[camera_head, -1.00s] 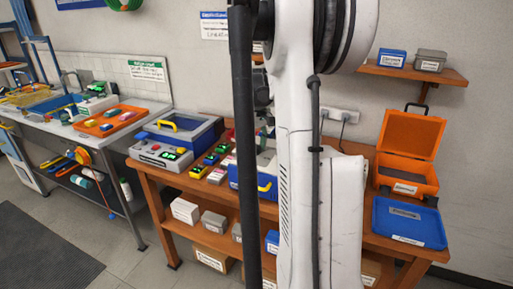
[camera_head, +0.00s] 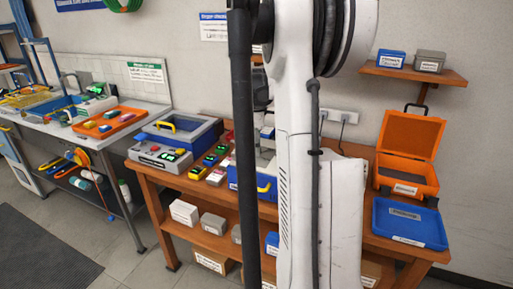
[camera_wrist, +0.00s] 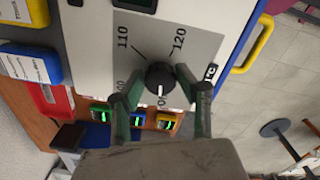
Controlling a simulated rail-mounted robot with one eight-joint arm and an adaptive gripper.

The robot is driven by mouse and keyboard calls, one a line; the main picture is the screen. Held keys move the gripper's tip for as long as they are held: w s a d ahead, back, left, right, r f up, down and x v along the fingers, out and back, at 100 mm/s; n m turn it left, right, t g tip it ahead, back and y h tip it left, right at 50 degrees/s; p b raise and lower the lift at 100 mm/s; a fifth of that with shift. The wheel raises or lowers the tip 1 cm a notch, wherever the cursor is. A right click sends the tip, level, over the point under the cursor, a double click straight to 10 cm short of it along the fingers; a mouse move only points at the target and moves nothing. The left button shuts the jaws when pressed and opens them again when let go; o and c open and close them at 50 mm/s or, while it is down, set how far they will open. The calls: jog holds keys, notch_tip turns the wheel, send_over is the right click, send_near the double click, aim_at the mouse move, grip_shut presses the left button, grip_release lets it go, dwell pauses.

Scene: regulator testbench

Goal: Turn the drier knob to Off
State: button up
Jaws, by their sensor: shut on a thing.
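The drier knob (camera_wrist: 159,76) is round and black, on a light grey dial panel (camera_wrist: 190,45) in the wrist view. Its white pointer line points down in the picture, toward a partly hidden label that seems to read Off. The marks 110 and 120 show above it, and other marks are partly covered. My gripper (camera_wrist: 160,79) has one finger on each side of the knob and is shut on it. In the head view my arm hides the knob and the gripper.
A yellow handle (camera_wrist: 254,45) is at right. In the head view, an orange case (camera_head: 408,150) and a blue tray (camera_head: 408,222) lie at the bench's right.

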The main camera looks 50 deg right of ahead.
jog(key=shift+n, duration=0.6)
jog(key=o, duration=1.1)
jog(key=shift+o, duration=0.2)
notch_tip(320, 180, up, 12)
jog(key=shift+a, duration=0.1)
